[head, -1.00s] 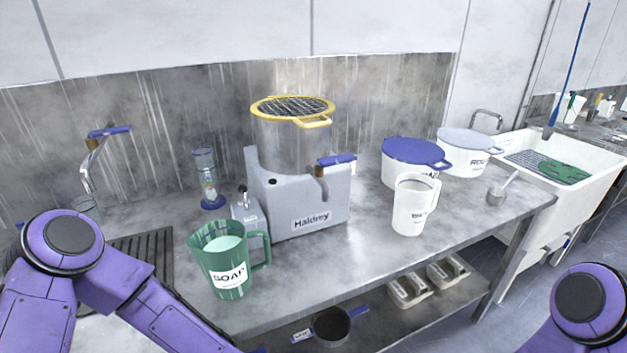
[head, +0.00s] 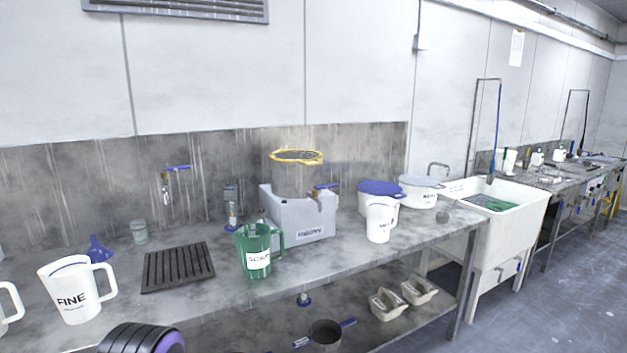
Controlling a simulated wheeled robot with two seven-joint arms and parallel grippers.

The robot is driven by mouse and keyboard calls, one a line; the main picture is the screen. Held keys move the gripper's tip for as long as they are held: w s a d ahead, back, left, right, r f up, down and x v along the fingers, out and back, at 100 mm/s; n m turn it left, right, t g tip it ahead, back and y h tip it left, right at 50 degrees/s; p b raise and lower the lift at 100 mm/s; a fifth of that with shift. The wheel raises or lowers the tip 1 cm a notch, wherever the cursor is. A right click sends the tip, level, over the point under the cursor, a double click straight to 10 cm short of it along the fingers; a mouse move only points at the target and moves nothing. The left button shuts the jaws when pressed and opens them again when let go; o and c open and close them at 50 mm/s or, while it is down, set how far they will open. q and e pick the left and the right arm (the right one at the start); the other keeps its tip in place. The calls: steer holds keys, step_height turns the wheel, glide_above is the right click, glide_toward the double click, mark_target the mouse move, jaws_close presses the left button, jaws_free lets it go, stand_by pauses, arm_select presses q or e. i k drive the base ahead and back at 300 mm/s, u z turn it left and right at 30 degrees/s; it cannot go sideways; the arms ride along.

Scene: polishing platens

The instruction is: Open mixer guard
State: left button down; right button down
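The mixer (head: 300,217) stands on the metal bench against the splashback, a grey base with a steel bowl. The yellow-rimmed mesh guard (head: 297,157) lies flat across the top of the bowl, its yellow handle at the front right. A blue-handled lever (head: 327,187) sticks out at the bowl's right side. Neither gripper is in view. Only a dark and purple part of my arm shows at the bottom left, well short of the mixer.
A green SOAP jug (head: 256,252) stands in front of the mixer. A white jug (head: 380,220) and lidded tubs (head: 420,192) stand to its right. A drain grate (head: 178,266), a FINE jug (head: 72,290) and a tap (head: 168,185) are to the left. A white sink (head: 510,220) is at the right.

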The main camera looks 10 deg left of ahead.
mark_target(285, 154)
steer(key=z, duration=0.6)
steer(key=i, duration=0.45)
steer(key=z, duration=0.7)
steer(key=i, duration=0.85)
steer(key=u, duration=0.2)
